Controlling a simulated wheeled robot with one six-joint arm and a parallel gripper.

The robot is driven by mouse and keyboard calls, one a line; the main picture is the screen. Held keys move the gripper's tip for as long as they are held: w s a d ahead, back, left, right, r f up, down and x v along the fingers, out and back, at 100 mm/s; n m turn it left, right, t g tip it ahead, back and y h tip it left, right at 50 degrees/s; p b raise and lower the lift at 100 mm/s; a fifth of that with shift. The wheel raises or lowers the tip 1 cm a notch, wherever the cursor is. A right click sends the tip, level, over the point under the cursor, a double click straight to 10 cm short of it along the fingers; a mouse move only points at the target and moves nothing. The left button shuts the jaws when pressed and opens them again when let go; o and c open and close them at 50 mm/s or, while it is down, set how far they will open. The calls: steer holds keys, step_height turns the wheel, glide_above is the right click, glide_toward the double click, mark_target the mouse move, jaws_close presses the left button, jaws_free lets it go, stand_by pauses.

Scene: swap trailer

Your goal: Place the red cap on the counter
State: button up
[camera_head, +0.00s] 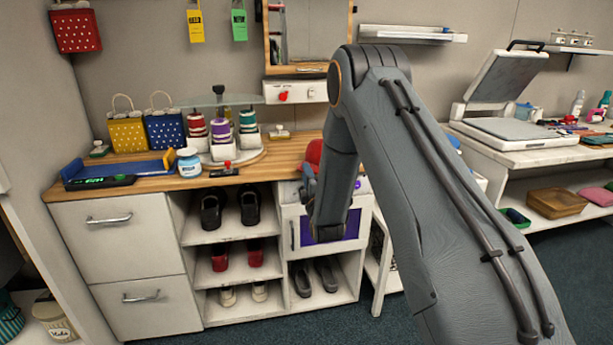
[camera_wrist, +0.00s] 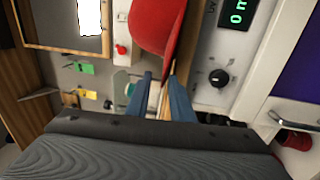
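The red cap (camera_head: 313,152) shows at the front edge of the wooden counter (camera_head: 280,150) in the head view, partly hidden by my arm. In the wrist view the cap (camera_wrist: 155,25) is large and close at the top, right at my fingertips. My gripper (camera_wrist: 160,75) has its two blue fingers close together at the cap's lower edge, and it appears shut on that edge. The cap seems held in the air near the counter's front edge. In the head view my arm hides most of the gripper.
A white oven with a purple window (camera_head: 345,228) sits under the counter, beside shoe shelves (camera_head: 225,237). Bare wood shows right of the spools.

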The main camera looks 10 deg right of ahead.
steer(key=s+d+f+m+g+b, duration=0.1)
steer(key=s+m+g, duration=0.6)
steer(key=s, duration=1.1)
steer(key=s+d+f+m+g, duration=0.1)
steer(key=s+m+g, duration=0.7)
steer(key=s, duration=1)
steer(key=shift+d+f+g+b, duration=0.3)
steer(key=shift+d+f+b, duration=0.1)
steer(key=shift+f, duration=0.2)
steer(key=s+m+g, duration=0.1)
steer(key=s, duration=0.3)
steer(key=s+r+m+g, duration=0.1)
steer(key=s, duration=0.3)
steer(key=s+r+m+g, duration=0.1)
steer(key=s, duration=0.2)
steer(key=shift+s+a+m+g, duration=0.2)
steer(key=shift+s+m+g, duration=0.1)
steer(key=shift+s, duration=0.1)
steer(key=shift+c, duration=1.3)
steer(key=shift+s+r, duration=0.1)
steer(key=shift+s, duration=0.2)
jaws_close()
